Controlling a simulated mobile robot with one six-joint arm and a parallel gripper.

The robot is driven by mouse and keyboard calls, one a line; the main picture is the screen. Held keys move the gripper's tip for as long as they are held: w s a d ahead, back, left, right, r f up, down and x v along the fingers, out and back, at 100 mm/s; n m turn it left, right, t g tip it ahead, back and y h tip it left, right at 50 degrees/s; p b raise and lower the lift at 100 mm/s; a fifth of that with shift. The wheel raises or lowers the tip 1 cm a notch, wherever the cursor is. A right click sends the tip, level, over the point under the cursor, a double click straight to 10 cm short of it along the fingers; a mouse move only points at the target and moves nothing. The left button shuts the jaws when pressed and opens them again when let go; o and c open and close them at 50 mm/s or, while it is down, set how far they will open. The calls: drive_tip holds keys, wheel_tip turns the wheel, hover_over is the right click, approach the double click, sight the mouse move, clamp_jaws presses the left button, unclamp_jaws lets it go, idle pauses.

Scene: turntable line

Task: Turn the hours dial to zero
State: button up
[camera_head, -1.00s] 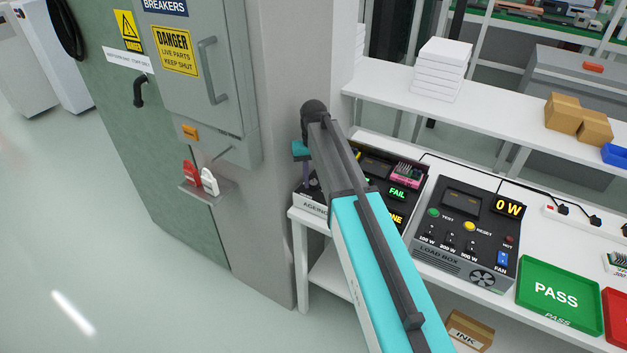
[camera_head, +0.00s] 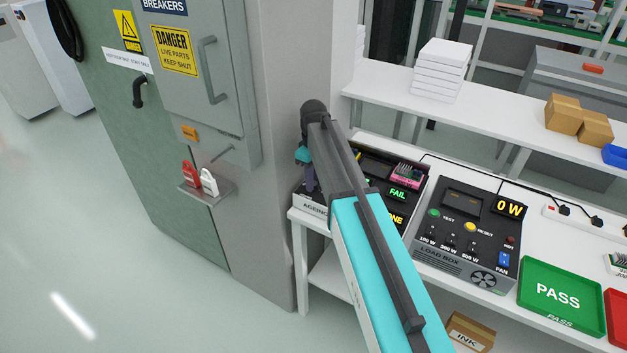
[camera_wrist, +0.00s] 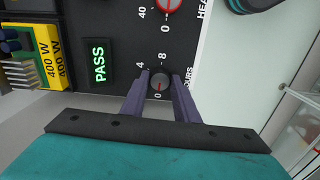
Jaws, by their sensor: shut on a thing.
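The hours dial (camera_wrist: 160,82) is a small grey knob on a black panel in the wrist view, with marks 0, 4 and 8 around it and the partly hidden word HOURS at its right. A small red mark on the knob appears to face the 0 just below it. My gripper (camera_wrist: 160,78) has its two dark purple fingers on either side of the knob, shut on it. In the head view my arm covers much of the ageing panel (camera_head: 314,208), and the dial cannot be made out there.
A red heat dial (camera_wrist: 168,4) and a lit PASS sign (camera_wrist: 99,60) share the panel. A load box (camera_head: 455,240) and a green PASS tray (camera_head: 562,296) stand to the right. A grey breaker cabinet (camera_head: 205,110) is at the left.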

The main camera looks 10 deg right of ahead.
drive_tip(key=shift+w+a+n, duration=0.1)
drive_tip(key=shift+n, duration=0.3)
drive_tip(key=o, duration=1.1)
drive_tip(key=shift+c, duration=0.2)
drive_tip(key=shift+r, duration=0.15)
wheel_tip(320, 180, up, 14)
drive_tip(key=b, duration=0.3)
drive_tip(key=shift+f, duration=0.2)
